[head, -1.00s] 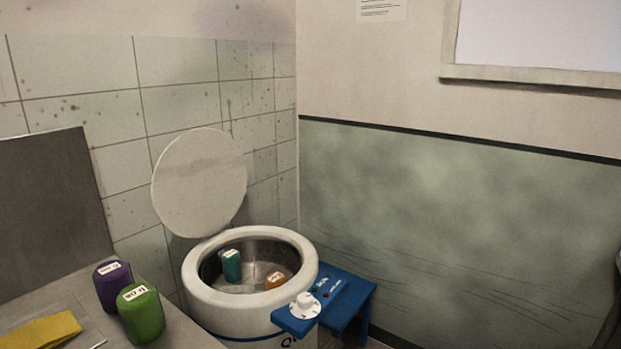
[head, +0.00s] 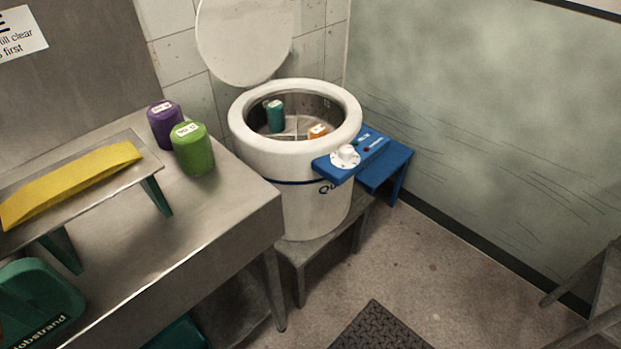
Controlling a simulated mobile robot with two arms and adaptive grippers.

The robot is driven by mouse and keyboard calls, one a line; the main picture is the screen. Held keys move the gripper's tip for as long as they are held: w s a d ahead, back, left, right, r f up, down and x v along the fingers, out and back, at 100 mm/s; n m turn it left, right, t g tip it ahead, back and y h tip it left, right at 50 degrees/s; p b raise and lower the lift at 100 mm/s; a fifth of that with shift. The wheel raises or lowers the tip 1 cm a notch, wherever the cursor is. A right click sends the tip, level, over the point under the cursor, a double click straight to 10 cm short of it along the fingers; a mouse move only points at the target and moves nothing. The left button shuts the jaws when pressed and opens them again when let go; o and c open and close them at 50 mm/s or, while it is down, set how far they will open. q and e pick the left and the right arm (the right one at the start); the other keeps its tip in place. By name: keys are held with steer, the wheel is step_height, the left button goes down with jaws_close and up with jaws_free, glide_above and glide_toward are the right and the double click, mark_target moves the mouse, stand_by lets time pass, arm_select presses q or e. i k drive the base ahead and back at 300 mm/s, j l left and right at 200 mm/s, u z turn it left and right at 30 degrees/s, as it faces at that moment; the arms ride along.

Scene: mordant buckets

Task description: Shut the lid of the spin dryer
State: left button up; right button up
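The spin dryer (head: 310,205) is a white drum with a blue stripe, standing on a low grey stand beside the steel bench. Its round white lid (head: 245,40) stands open, tilted up at the back against the tiled wall. The lid's top edge is cut off by the frame. Inside the open drum are a teal container (head: 275,116) and an orange container (head: 317,132), both with white labels. A blue control panel (head: 352,155) with a white knob sticks out at the front right. Neither of my grippers is in view.
A steel bench (head: 225,215) at left holds a purple container (head: 165,125), a green container (head: 193,150) and a raised shelf with a yellow cloth-like piece (head: 70,180). A teal jug (head: 40,305) is at lower left. A dark mat (head: 380,330) lies on otherwise clear floor (head: 450,280).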

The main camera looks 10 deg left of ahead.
mark_target(243, 44)
steer(key=i+l, duration=0.3)
steer(key=i+l+u, duration=0.1)
steer(key=i+l, duration=0.15)
steer(key=l, duration=0.15)
steer(key=i+l, duration=0.25)
steer(key=l, duration=0.15)
steer(key=i+l+u, duration=0.1)
steer(key=i+l, duration=0.45)
steer(key=l, duration=0.2)
steer(key=i+l+u, duration=0.1)
steer(key=i+l, duration=0.15)
steer(key=l, duration=0.15)
